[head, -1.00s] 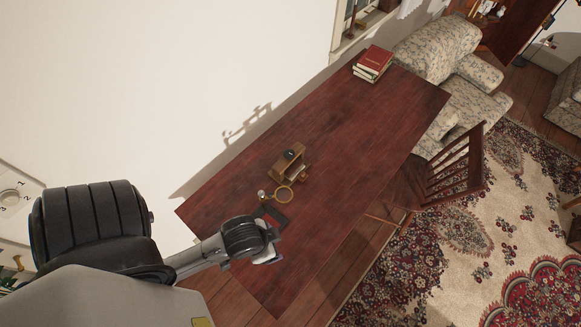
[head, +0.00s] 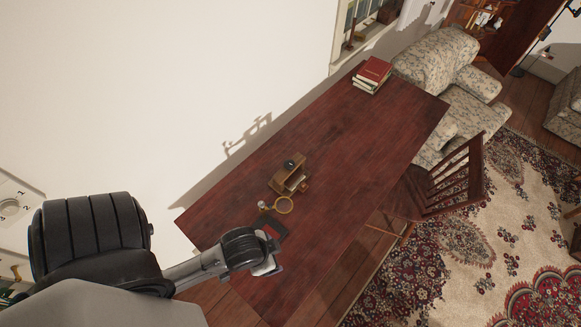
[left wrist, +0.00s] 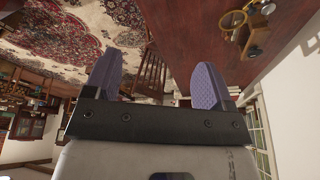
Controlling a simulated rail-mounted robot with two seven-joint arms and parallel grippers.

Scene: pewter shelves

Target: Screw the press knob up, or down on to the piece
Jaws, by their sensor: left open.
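The press appears to be a small wooden frame (head: 277,183) on the dark red table, with a dark round knob (head: 289,164) on top. How far the knob is screwed down, and whether a piece lies under it, is too small to tell. My left gripper (head: 268,268) is over the near left part of the table, apart from the press and nearer to me. In the left wrist view its two purple fingers (left wrist: 157,78) are spread, with nothing between them. Wooden parts (left wrist: 259,38) show at that view's upper right, beyond the fingers. My right gripper is not in view.
A brass ring (head: 283,205) and a small pale object (head: 263,206) stand between press and gripper, beside a dark flat frame (head: 273,229). Books (head: 372,74) are stacked at the table's far end. A wooden chair (head: 447,185) stands at the right side. The table's middle is clear.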

